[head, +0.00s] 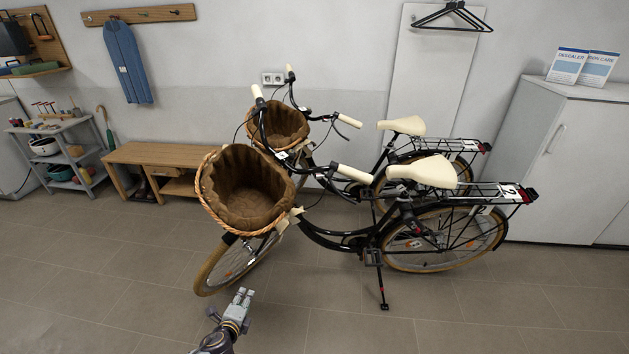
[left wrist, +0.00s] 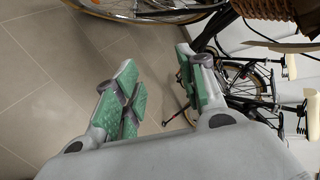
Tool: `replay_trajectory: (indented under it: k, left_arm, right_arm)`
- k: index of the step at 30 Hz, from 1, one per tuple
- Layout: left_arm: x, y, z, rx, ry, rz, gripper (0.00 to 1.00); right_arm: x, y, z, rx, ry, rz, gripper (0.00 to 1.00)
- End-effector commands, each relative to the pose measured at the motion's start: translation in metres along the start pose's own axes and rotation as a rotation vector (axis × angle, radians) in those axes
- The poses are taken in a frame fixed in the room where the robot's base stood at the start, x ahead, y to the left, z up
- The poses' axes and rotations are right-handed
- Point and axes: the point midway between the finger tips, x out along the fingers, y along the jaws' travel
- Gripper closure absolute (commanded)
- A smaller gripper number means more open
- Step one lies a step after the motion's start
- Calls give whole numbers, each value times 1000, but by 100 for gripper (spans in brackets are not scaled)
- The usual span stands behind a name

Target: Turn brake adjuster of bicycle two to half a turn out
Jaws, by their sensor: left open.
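Bicycle two (head: 325,238) is the nearer black bicycle, with a "2" label (head: 508,190) on its rear rack. It stands on its kickstand with its front toward the left. Its handlebar has cream grips (head: 353,173) and a brown-lined wicker basket (head: 247,187) in front. The brake adjuster is too small to make out. My left gripper (head: 243,296) is low in front of the bicycle, below the front wheel (head: 226,264) in the picture. In the left wrist view its green-padded fingers (left wrist: 157,72) are apart, with only floor between them. My right gripper is not in view.
A second similar bicycle (head: 404,126) stands close behind bicycle two. A wooden bench (head: 165,153) and a grey shelf cart (head: 66,154) stand along the wall at left. A white cabinet (head: 568,165) is at right. The tiled floor (head: 110,270) in front is clear.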

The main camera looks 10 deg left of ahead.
Motion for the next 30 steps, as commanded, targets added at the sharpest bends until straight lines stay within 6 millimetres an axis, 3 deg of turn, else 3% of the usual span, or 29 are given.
replay_trajectory:
  k: [1, 6, 15, 24, 30]
  left_arm:
    - [-7, -21, -10, 21, 8, -36, 59]
    - [-36, -86, -36, 95, 19, -154, 59]
    - [-99, -186, -65, 187, 5, -347, 59]
    - [-144, -241, -73, 225, -20, -459, 59]
    - [-162, -261, -77, 216, -31, -497, 59]
  right_arm:
    - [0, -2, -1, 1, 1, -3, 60]
    - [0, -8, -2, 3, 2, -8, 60]
    - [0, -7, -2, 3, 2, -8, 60]
    - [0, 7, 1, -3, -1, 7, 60]
    - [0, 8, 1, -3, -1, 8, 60]
